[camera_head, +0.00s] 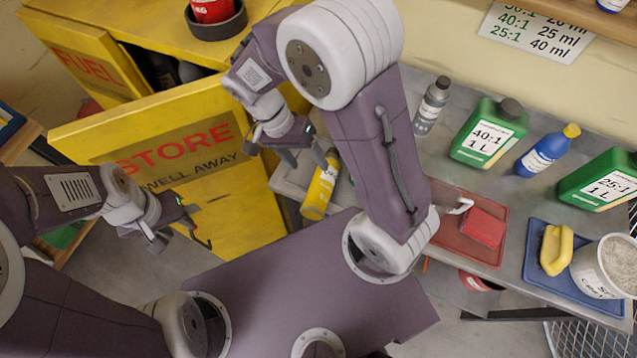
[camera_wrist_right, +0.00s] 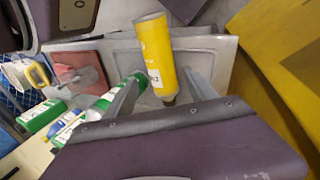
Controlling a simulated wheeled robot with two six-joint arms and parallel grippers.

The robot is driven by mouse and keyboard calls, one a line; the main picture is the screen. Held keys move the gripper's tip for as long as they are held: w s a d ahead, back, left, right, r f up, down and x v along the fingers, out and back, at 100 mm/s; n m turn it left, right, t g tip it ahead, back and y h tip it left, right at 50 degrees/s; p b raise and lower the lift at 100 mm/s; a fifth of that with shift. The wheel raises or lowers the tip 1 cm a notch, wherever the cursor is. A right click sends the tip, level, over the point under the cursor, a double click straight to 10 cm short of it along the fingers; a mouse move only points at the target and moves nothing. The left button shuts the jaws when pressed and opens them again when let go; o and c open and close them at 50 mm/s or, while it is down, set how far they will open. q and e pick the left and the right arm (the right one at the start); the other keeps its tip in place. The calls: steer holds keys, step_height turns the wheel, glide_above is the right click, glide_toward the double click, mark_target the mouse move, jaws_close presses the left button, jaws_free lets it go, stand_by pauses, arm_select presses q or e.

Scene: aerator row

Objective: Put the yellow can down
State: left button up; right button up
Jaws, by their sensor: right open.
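The yellow can (camera_head: 320,188) is at the left end of the grey bench (camera_head: 350,112) in the head view, its dark-capped top towards my right gripper (camera_head: 306,155). The right gripper is open, with its fingers near the can's top. In the right wrist view the yellow can (camera_wrist_right: 158,55) shows beyond and between the two spread fingers (camera_wrist_right: 163,80), with a gap on each side. Its base appears to be at the bench's edge; I cannot tell whether it rests fully. My left gripper (camera_head: 170,225) is open and empty in front of the yellow cabinet.
The yellow cabinet (camera_head: 170,150) has its STORE door open beside the bench. A grey bottle (camera_head: 430,107), green jugs (camera_head: 488,133) and a blue bottle (camera_head: 547,150) stand along the bench. A red tray (camera_head: 455,240) and a blue tray (camera_head: 535,285) lie at the front.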

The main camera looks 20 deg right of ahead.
mark_target(318, 179)
steer(key=x, duration=0.9)
steer(key=shift+s, duration=0.1)
jaws_close()
step_height(318, 179, up, 10)
steer(key=shift+p, duration=0.45)
